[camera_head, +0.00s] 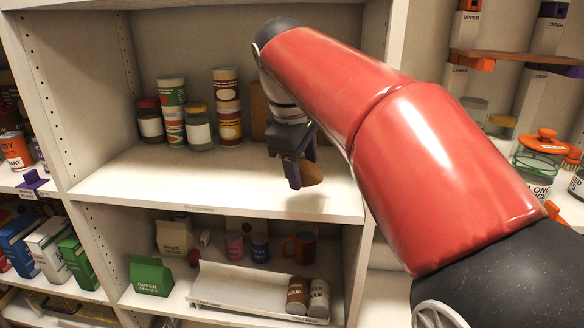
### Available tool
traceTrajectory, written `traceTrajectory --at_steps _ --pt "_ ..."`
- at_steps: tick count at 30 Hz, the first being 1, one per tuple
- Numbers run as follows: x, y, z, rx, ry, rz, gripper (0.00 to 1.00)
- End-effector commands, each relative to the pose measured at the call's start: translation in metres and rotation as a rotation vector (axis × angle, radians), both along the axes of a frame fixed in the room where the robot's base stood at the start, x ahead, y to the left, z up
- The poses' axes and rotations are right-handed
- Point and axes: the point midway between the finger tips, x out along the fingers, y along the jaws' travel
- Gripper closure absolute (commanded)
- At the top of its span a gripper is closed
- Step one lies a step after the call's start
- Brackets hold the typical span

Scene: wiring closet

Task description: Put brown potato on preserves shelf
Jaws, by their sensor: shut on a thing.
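The brown potato (313,175) is between the dark fingers of my gripper (301,172), which is shut on it. The near finger hides part of the potato. The gripper points down over the right part of a white shelf (150,184) that holds jars and cans, likely the preserves shelf. The potato is low over the shelf board, with a shadow under it; I cannot tell if it touches. A small label on the shelf's front edge is too small to read.
Stacked cans (228,105) and jars (198,128) stand at the back left of this shelf. A brown board-like thing (262,112) is behind my gripper. The shelf's front left and middle are clear. A lower shelf holds a green carton (150,277) and a white tray (235,285).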

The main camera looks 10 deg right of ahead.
Motion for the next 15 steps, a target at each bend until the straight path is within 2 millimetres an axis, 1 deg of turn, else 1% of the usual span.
traceTrajectory --at_steps 1,3,9,12,13,15 --pt "0.015 -0.005 0.001 0.001 0.003 -0.001 0.73" --pt "0.031 -0.01 0.001 0.001 0.0 -0.002 0.73" --pt "0.072 -0.023 0.001 0.001 0.001 0.0 0.73" --pt "0.087 -0.029 -0.001 0.0 0.0 0.0 0.73" --pt "0.084 -0.028 -0.01 -0.001 0.001 0.0 0.73" --pt "0.083 -0.028 -0.02 -0.002 0.0 -0.001 0.73"
